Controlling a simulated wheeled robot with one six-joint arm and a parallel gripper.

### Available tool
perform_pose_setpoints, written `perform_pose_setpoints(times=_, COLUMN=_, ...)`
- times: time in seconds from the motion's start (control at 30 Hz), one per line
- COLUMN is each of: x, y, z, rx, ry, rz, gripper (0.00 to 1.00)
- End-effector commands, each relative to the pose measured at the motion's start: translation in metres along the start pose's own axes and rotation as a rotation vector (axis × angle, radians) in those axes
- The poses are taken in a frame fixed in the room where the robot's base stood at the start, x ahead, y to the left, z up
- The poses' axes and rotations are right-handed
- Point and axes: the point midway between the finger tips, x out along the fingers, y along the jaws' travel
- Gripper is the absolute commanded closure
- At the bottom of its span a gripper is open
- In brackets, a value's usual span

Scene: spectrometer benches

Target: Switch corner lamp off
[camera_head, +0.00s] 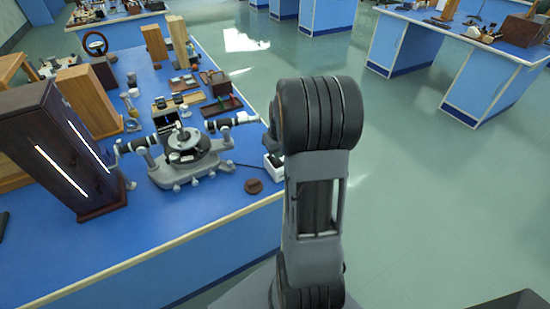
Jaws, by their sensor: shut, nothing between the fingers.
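A tall dark wooden housing (45,146) stands at the left on the near blue bench. Two bright white slits glow on its faces, so a light appears to be on inside. I cannot tell for sure that it is the corner lamp, and I can make out no switch on it. My arm rises in the middle right of the view, to the right of the bench and well apart from the housing. My gripper is not in view.
A grey spectrometer (188,160) stands right of the housing on the blue bench (190,230). Wooden blocks (90,98), small trays and a round brown disc (253,186) also lie there. More benches stand behind. The green floor (420,190) at right is clear.

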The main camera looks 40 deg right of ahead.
Motion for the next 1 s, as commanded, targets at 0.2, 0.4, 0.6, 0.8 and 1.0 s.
perform_pose_setpoints(times=0.2, x=0.0000, y=0.0000, z=0.0000, rx=0.000, ry=0.000, rz=0.000, gripper=1.00)
perform_pose_setpoints(times=0.4, x=0.0000, y=0.0000, z=0.0000, rx=0.000, ry=0.000, rz=0.000, gripper=1.00)
perform_pose_setpoints(times=0.6, x=0.0004, y=0.0000, z=0.0001, rx=0.000, ry=0.000, rz=0.000, gripper=1.00)
perform_pose_setpoints(times=0.8, x=0.0025, y=0.0000, z=0.0004, rx=0.000, ry=0.000, rz=0.000, gripper=1.00)
perform_pose_setpoints(times=1.0, x=0.0056, y=0.0000, z=0.0009, rx=0.000, ry=0.000, rz=0.000, gripper=1.00)
